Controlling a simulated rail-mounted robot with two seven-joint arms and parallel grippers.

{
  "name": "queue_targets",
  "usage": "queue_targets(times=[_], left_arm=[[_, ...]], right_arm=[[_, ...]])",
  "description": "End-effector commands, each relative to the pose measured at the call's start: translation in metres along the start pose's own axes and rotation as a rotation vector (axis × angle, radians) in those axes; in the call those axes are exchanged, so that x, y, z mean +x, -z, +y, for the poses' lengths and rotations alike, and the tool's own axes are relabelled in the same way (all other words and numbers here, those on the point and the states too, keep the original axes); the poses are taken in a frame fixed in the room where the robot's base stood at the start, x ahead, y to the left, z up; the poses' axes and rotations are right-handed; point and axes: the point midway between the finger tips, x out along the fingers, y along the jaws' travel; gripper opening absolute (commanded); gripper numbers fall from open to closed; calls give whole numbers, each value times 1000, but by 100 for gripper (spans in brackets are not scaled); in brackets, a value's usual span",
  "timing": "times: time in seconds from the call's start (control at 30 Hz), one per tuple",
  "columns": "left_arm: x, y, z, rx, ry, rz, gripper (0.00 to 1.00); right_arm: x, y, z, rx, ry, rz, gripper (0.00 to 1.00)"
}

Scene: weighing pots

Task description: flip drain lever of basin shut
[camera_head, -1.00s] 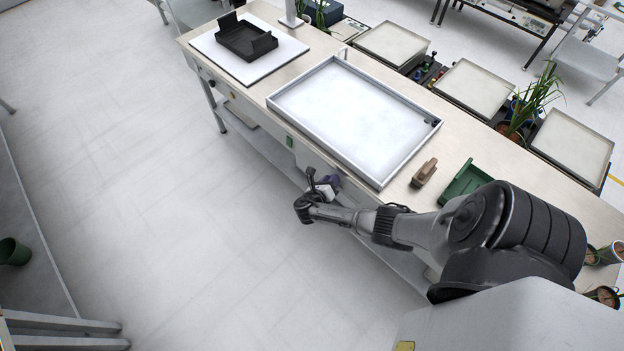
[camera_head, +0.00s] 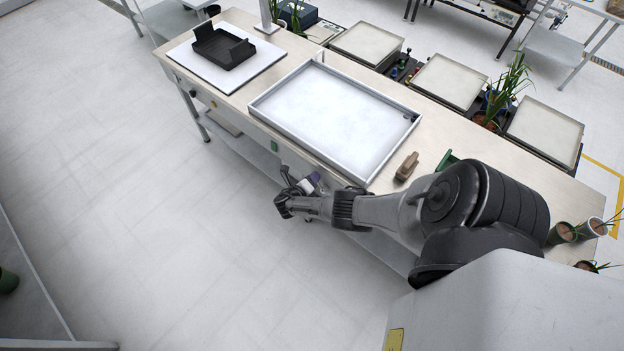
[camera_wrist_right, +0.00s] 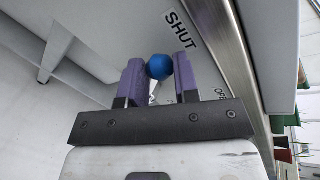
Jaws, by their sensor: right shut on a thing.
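The basin (camera_head: 340,115) is a wide, shallow white tray with a grey rim on the bench. Its drain lever shows in the right wrist view as a blue round knob (camera_wrist_right: 159,67) on a thin stem. The word SHUT (camera_wrist_right: 181,30) is printed on the pale panel beyond the knob; partly hidden letters show lower right. In the head view my right gripper (camera_head: 311,183) is at the bench's front side below the basin, and the lever cannot be made out. My left gripper is not in view.
A brown block (camera_head: 407,166) and a green tray (camera_head: 447,159), mostly behind my right arm, are right of the basin. A black tray (camera_head: 222,50) sits on a white board at the bench's left end. The floor in front is clear.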

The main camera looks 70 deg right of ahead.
Motion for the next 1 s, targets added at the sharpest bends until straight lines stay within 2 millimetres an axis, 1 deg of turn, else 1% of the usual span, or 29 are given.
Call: queue_targets(times=[0.2,0.23,0.47,0.77,0.87,1.0], left_arm=[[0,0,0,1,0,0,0],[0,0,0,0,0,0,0],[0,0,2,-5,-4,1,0],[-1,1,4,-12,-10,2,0],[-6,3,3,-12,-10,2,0],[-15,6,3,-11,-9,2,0]], right_arm=[[0,1,0,-3,-1,1,0],[0,1,0,-3,-1,1,32],[0,1,0,-1,-2,1,54],[-3,0,0,-1,-2,0,55],[-12,0,-1,0,-3,0,55],[-36,-1,-2,-1,-5,-1,55]])
